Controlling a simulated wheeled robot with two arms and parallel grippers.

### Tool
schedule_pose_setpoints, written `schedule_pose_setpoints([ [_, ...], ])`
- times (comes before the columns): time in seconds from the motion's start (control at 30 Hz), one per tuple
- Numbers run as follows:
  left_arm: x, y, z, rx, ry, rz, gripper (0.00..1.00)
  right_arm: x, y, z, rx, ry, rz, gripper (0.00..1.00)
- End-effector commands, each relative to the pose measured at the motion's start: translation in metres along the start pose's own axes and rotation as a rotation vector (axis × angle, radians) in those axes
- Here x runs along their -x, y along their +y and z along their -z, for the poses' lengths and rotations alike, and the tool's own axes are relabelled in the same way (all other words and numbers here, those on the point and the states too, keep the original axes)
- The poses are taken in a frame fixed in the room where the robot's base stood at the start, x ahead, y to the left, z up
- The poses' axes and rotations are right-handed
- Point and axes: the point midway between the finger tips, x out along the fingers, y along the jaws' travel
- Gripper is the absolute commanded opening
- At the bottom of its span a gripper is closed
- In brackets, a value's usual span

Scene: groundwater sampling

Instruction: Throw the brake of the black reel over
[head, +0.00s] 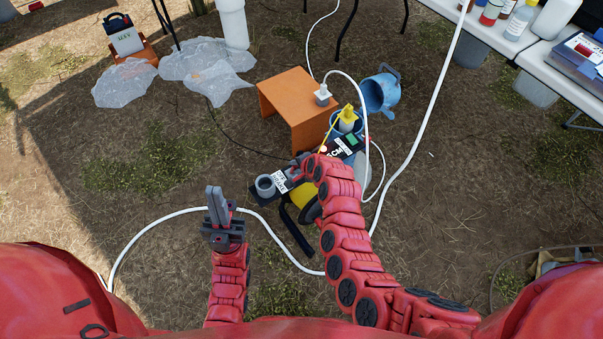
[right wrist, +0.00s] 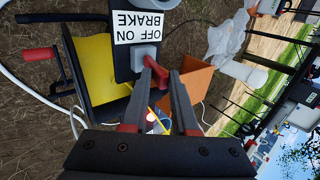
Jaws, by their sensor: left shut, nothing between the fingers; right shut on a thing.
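The black reel (head: 285,236) stands on the ground in the middle of the head view, partly hidden by my right arm. Its yellow drum (right wrist: 98,72) and black frame show in the right wrist view. A white label (right wrist: 138,26) reading "OFF ON BRAKE" sits on its top plate beside a grey block (right wrist: 145,54). A short red brake lever (right wrist: 157,71) comes out of this block. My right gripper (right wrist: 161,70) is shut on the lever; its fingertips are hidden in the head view. My left gripper (head: 215,192) is shut and empty, left of the reel.
An orange stool (head: 284,90) stands behind the reel. A blue jug (head: 381,92) lies beside it. A white hose (head: 143,232) runs across the ground behind my left gripper. Clear plastic sheets (head: 125,83) lie at the back left. White tables (head: 548,62) stand at the right.

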Motion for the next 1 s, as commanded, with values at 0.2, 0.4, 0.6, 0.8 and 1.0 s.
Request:
schedule_pose_setpoints([
  [0.2, 0.0, 0.0, 0.0, 0.0, 0.0, 0.0, 0.0, 0.001, -0.005, 0.0, 0.0, 0.0, 0.008, 0.0],
  [0.4, -0.002, 0.0, 0.0, 0.0, 0.0, 0.0, 0.0, -0.006, -0.02, 0.001, 0.007, 0.001, -0.062, 0.0],
  [0.6, 0.002, 0.0, 0.0, 0.0, 0.0, 0.0, 0.0, -0.01, -0.027, 0.0, 0.002, 0.002, -0.108, 0.0],
  [0.8, 0.002, 0.0, 0.0, 0.0, 0.0, 0.0, 0.0, -0.009, -0.028, 0.0, 0.0, 0.002, -0.106, 0.35],
  [1.0, 0.002, 0.0, 0.0, 0.0, 0.0, 0.0, 0.0, -0.01, -0.026, 0.0, 0.001, 0.002, -0.11, 0.5],
])
